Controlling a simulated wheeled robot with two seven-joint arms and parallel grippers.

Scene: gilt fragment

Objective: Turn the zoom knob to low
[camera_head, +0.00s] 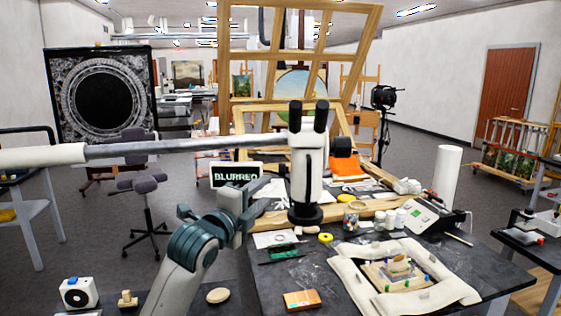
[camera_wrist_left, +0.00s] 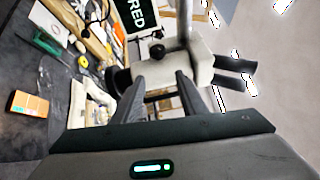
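A white stereo microscope (camera_head: 307,165) with black eyepieces hangs on a horizontal boom (camera_head: 200,147) over the table. It also shows turned sideways in the left wrist view (camera_wrist_left: 200,66). A dark round knob (camera_wrist_left: 157,51) is on its side there; I cannot read any marks on it. My left gripper (camera_head: 254,196) is just left of the microscope body in the head view. In the left wrist view the gripper (camera_wrist_left: 158,79) has its two dark fingers apart, empty, pointing at the microscope. I cannot tell whether a finger touches it. My right gripper is not in view.
A screen (camera_head: 236,174) behind my left gripper reads "BLURRED". The dark table (camera_head: 330,300) holds an orange box (camera_head: 302,300), a padded ring (camera_head: 440,297) around a gilt fragment (camera_head: 398,270), jars and a control box (camera_head: 432,217). A stool stands left.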

